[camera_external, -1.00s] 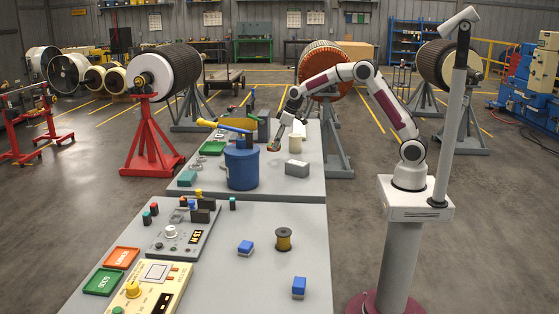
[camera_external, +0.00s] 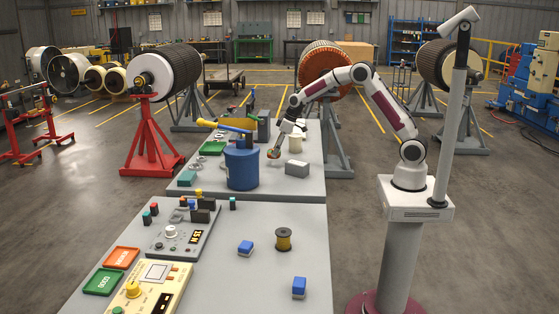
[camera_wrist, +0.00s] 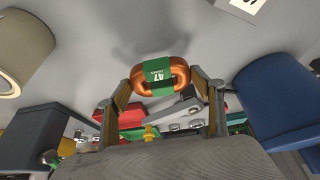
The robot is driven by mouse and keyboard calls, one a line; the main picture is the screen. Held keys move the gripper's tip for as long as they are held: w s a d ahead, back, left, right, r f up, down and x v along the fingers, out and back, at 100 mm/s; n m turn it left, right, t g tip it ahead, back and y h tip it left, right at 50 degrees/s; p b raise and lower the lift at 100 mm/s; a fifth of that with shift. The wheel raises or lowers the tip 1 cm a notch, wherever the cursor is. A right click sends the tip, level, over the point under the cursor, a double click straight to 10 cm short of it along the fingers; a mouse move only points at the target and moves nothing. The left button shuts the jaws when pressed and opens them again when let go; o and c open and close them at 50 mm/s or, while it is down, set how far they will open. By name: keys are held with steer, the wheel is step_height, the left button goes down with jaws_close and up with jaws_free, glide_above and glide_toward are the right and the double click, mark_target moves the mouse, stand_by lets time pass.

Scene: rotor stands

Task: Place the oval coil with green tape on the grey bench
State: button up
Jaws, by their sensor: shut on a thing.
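The oval coil (camera_wrist: 178,74) is copper-coloured, with a green tape label reading 47 around its middle. My gripper (camera_wrist: 163,84) is shut on it, one finger on each end of the oval. In the external view, the coil (camera_external: 273,153) shows small at the tip of my gripper (camera_external: 276,150), low over the far grey bench (camera_external: 310,184). A shadow lies on the bench near the coil in the wrist view. I cannot tell whether the coil touches the surface.
A blue drum (camera_external: 242,167) stands left of my gripper, and a light grey block (camera_external: 297,168) lies to the right. A cream cylinder (camera_external: 295,143) is close by.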

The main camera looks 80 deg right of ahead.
steer(key=shift+f, duration=1.5)
steer(key=shift+f, duration=0.65)
steer(key=o, duration=1.6)
steer(key=shift+r, duration=0.1)
steer(key=shift+v, duration=5.9)
steer(key=shift+s, duration=0.1)
